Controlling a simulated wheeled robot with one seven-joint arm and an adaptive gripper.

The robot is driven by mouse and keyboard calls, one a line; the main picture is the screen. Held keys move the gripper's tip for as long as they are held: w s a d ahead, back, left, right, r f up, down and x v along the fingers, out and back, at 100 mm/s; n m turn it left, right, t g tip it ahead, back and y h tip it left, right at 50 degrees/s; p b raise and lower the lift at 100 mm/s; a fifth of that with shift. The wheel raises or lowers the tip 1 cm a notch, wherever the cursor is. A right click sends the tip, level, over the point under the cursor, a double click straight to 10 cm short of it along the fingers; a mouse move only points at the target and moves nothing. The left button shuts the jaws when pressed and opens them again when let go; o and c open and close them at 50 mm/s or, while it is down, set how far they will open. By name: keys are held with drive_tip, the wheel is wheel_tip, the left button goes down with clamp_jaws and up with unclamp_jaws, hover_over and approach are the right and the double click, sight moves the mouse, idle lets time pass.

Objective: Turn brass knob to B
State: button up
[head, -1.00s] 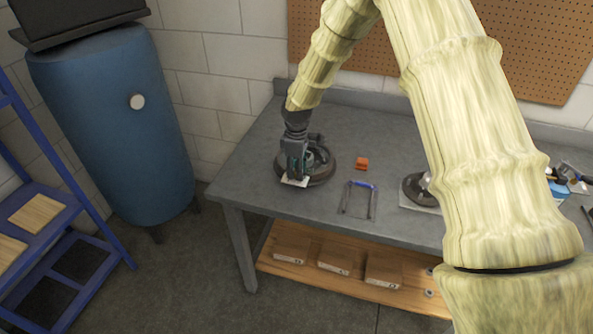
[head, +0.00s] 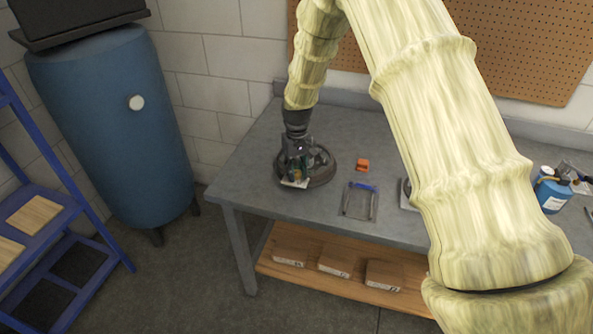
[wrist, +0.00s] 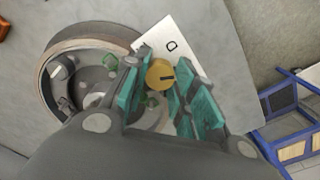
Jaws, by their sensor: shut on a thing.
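The brass knob (wrist: 159,74) shows in the wrist view between the teal finger pads of my gripper (wrist: 160,80), which is shut on it. A short dark mark on the knob's face points to the right in that view. A white plate (wrist: 203,62) lies by the knob and bears a letter D above it; other letters are hidden behind the fingers. In the head view my gripper (head: 296,172) is low over the left part of the bench, with the white plate's edge (head: 294,184) just below it; the knob is too small to tell there.
A dark round assembly (head: 322,176) sits on the grey bench (head: 250,170) right beside my gripper. An orange block (head: 362,165) and a blue-and-grey U-shaped frame (head: 359,202) lie to the right. A blue bottle (head: 552,195) stands farther right. A blue tank (head: 110,130) stands left.

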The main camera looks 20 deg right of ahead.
sight(297, 171)
drive_tip(key=m, duration=0.6)
drive_tip(key=shift+r, duration=0.1)
drive_tip(key=m, duration=0.6)
drive_tip(key=shift+w+m, duration=0.1)
drive_tip(key=shift+m, duration=0.2)
idle(0.3)
drive_tip(key=o, duration=1.1)
drive_tip(key=shift+c, duration=0.2)
wheel_tip(297, 171, up, 12)
